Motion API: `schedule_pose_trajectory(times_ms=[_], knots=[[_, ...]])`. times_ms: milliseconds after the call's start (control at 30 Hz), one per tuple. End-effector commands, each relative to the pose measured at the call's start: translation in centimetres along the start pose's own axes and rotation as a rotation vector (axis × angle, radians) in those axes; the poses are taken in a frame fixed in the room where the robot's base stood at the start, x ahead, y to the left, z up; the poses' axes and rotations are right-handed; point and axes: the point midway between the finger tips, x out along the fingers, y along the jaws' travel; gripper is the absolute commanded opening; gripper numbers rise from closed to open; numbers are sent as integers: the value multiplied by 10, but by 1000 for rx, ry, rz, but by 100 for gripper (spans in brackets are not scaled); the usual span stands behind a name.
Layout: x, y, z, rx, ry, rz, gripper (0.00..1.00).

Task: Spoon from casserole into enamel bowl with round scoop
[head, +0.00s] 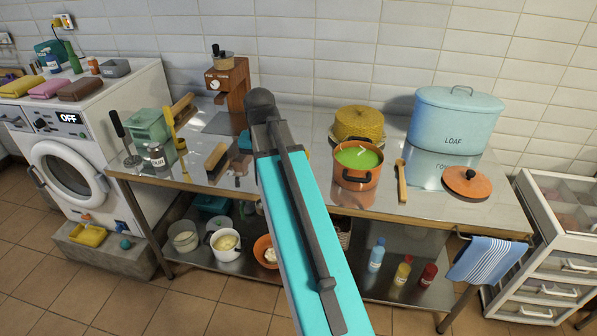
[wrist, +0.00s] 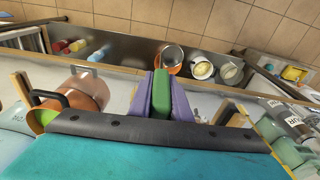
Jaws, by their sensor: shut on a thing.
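The casserole (head: 356,178) is an orange pot with dark handles and bright green contents, standing open on the steel table. It also shows at the left of the wrist view (wrist: 88,90). In the head view my arm hides the gripper. A white bowl-like pot with yellowish contents (head: 225,251) on the lower shelf may be the enamel bowl; I cannot tell for sure. The orange lid (head: 467,181) lies right of the casserole.
A wooden utensil (head: 402,181) lies just right of the casserole, and a yellow woven-looking round item (head: 359,124) stands behind it. A large blue loaf bin (head: 454,120) stands at the back right. A brown grinder (head: 230,84) stands at the back left. The front right tabletop is mostly clear.

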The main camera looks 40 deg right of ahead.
Motion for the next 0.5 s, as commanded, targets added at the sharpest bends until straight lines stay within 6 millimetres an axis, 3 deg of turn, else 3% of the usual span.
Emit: schedule_pose_trajectory(times_ms=[100,500], knots=[[1,-36,16,-131,2,-17,0],[1,-140,79,-561,15,-74,0]])
